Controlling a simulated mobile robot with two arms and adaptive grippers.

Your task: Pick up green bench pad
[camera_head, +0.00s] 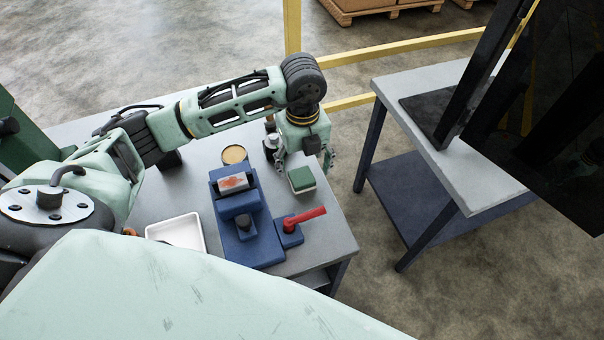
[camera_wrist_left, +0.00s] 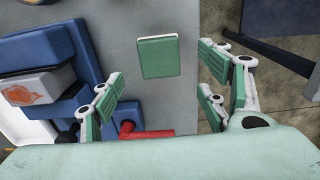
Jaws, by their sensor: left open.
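The green bench pad (camera_head: 302,178) is a small block with a green top and a pale lower edge. It lies flat on the grey table near its right edge. In the left wrist view the pad (camera_wrist_left: 158,57) lies between and beyond the fingers, touching neither. My left gripper (camera_head: 305,157) points down just above and behind the pad. In the left wrist view my left gripper (camera_wrist_left: 160,90) is open and empty, with one finger on each side. My right gripper is not in view.
A blue fixture (camera_head: 240,230) stands left of the pad. A red-handled tool (camera_head: 305,217) lies in front of it. A white tray (camera_head: 176,232), a round tin (camera_head: 234,154) and the grey table (camera_head: 333,235) are nearby. A second table (camera_head: 455,185) stands right, across a gap.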

